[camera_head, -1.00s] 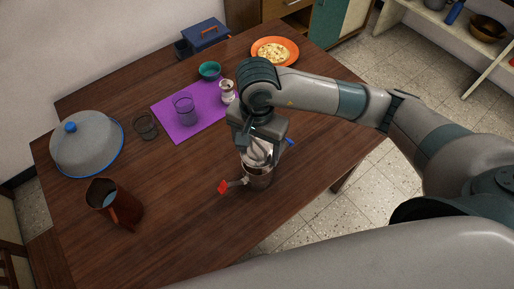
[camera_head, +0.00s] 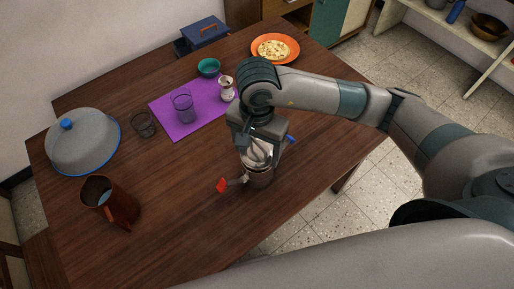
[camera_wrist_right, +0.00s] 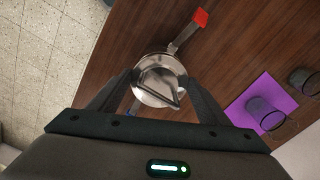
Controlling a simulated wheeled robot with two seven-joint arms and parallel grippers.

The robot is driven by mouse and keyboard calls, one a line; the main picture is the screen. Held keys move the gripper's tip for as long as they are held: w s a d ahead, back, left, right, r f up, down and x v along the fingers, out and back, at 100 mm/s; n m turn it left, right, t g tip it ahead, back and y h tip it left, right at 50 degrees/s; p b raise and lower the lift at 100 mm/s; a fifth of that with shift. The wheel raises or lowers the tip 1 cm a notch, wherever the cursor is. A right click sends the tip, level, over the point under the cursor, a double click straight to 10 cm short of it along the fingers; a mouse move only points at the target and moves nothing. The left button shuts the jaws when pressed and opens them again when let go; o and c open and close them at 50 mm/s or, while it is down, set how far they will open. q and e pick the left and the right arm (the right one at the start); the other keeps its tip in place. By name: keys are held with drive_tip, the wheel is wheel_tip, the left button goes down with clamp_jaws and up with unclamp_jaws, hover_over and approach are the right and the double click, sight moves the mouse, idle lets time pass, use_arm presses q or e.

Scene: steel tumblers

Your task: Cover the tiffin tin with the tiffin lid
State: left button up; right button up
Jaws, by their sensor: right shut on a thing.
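The steel tiffin tin (camera_head: 259,178) stands near the table's front edge, with a red clip (camera_head: 222,185) out to the left and a blue clip (camera_head: 291,139) to the right. My right gripper (camera_head: 258,148) points down over it, shut on the shiny tiffin lid (camera_head: 257,157). In the right wrist view the round lid (camera_wrist_right: 152,72) with its looped handle lies between the fingers and hides most of the tin. The lid is right over the tin's mouth; I cannot tell whether it rests on the rim. My left gripper is out of view.
A copper jug (camera_head: 112,203), a grey dome cover (camera_head: 85,145) and a glass (camera_head: 143,124) stand to the left. A purple mat (camera_head: 208,123) holds a tumbler and a small pot. A teal bowl (camera_head: 209,67), orange plate (camera_head: 291,44) and blue box (camera_head: 205,34) are farther back.

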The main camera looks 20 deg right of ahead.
drive_tip(key=shift+b, duration=0.4)
drive_tip(key=shift+d, duration=0.1)
drive_tip(key=shift+f+b, duration=0.2)
drive_tip(key=shift+b, duration=0.1)
idle(0.4)
